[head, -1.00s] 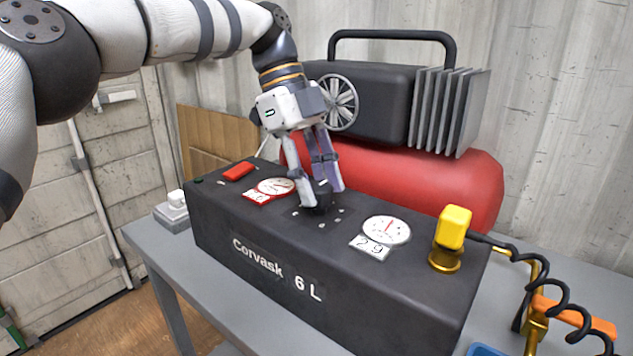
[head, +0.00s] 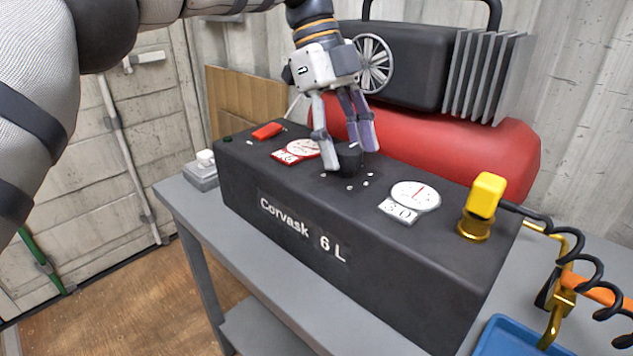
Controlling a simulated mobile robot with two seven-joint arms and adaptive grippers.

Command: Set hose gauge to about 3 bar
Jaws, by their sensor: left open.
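The compressor's black control box (head: 330,240), lettered "Corvask 6 L", stands on a grey table. The white hose gauge (head: 416,194) is on its top, right of the middle. Its needle points nearly straight up, and the plate (head: 399,211) beside it seems to read 3.0. A black knob (head: 349,158) stands between this gauge and a red-marked gauge (head: 298,151). My left gripper (head: 350,153) is open, pointing down, with its fingers on either side of the knob. I cannot tell whether they touch it. My right gripper is out of view.
A red tank (head: 430,150) and the finned black compressor (head: 415,75) stand behind the box. A yellow-topped brass fitting (head: 483,205) with a coiled black hose is at right. A red switch (head: 267,131) is at left, and a blue tray (head: 515,338) at lower right.

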